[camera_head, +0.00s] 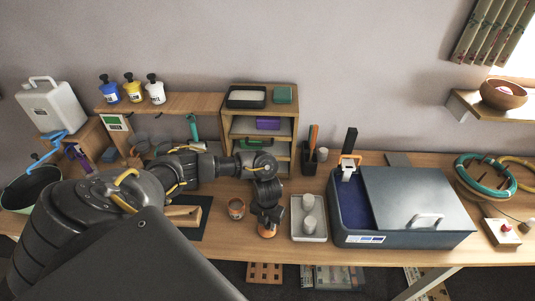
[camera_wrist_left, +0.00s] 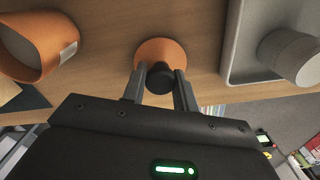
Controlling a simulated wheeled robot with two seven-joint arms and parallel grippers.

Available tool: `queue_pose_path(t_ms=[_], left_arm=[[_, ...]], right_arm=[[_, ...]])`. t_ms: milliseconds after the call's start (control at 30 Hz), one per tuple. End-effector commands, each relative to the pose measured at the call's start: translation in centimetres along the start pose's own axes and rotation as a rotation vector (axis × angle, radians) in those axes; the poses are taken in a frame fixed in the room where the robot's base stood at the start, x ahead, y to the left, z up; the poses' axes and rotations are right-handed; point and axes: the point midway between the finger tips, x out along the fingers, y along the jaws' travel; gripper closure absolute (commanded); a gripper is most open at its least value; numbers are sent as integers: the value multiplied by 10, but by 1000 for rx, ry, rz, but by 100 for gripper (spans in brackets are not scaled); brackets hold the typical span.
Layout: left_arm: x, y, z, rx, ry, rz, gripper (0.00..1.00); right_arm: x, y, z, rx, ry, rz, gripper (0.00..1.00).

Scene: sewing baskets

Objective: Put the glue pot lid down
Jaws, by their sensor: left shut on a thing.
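My left gripper (camera_head: 266,222) points down near the front edge of the wooden table. It is shut on the black knob of the orange glue pot lid (camera_head: 268,233). In the left wrist view the lid (camera_wrist_left: 160,52) lies beyond the two fingers, its knob between them. I cannot tell whether the lid touches the table. The orange glue pot (camera_head: 236,209) stands to the left of the lid, open at the top, with a pale label; it also shows at the left of the wrist view (camera_wrist_left: 42,38). My right gripper is not in view.
A large blue-grey box (camera_head: 358,239) with a partly covering lid is farther right. A dark mat (camera_head: 205,207) lies left of the pot. Bare wood (camera_head: 232,242) shows in front of the pot.

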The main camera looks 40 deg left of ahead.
Motion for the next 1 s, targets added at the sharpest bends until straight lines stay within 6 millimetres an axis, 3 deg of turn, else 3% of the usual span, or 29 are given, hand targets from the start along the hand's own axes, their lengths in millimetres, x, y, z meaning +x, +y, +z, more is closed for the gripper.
queue_pose_path(t_ms=[300,333,500,767,867,1000], left_arm=[[4,0,0,0,0,0,92],[3,0,0,0,0,0,68],[3,0,0,0,0,0,49],[1,0,0,0,0,0,49],[-5,0,1,0,-1,-1,49],[-27,-1,1,2,-3,-3,49]], right_arm=[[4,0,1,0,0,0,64],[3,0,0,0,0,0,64],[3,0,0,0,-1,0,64],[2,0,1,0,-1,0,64],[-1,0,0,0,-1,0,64],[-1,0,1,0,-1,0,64]])
